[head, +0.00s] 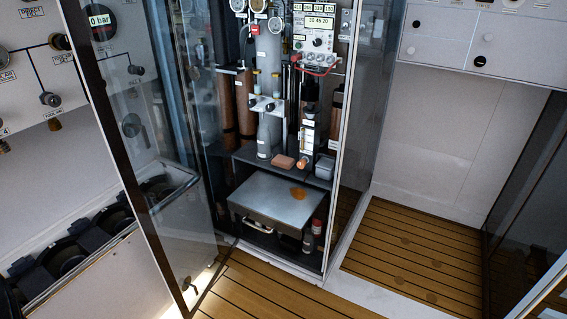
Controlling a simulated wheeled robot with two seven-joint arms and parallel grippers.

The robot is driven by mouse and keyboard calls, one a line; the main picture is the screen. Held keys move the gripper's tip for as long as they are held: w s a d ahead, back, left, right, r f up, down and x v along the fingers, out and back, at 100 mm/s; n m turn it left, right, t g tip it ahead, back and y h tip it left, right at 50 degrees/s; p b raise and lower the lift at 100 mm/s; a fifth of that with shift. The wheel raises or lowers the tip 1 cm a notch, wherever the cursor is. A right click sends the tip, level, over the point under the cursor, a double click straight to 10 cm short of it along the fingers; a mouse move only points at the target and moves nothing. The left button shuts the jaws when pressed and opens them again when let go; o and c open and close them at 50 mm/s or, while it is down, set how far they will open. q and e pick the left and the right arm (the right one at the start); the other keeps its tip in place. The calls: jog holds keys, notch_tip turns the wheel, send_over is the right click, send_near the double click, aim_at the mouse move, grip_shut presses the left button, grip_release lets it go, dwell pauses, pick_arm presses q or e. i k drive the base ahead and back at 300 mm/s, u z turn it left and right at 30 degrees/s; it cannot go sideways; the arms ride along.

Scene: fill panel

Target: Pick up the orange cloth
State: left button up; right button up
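A small flat salmon-orange piece, which looks like the folded orange cloth (283,161), lies on the dark shelf (246,158) inside the open cabinet. It is left of a small grey box (325,167). Below it, an orange-brown patch (299,193) lies on top of the grey metal case (262,207); I cannot tell whether it is a stain or a spill. Neither of my grippers shows in the head view.
The glass cabinet door (150,190) stands open at the left; another glass panel (362,130) flanks the right. Bottles and gauges crowd behind the shelf. A red-topped cylinder (316,228) stands beside the case. The slatted wooden floor (410,255) is clear.

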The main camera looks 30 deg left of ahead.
aim_at(286, 162)
jog(key=k, duration=0.65)
jog(key=z, duration=0.65)
jog(key=i, duration=2)
jog(key=u, duration=1.3)
jog(key=i, duration=0.4)
jog(key=u, duration=0.25)
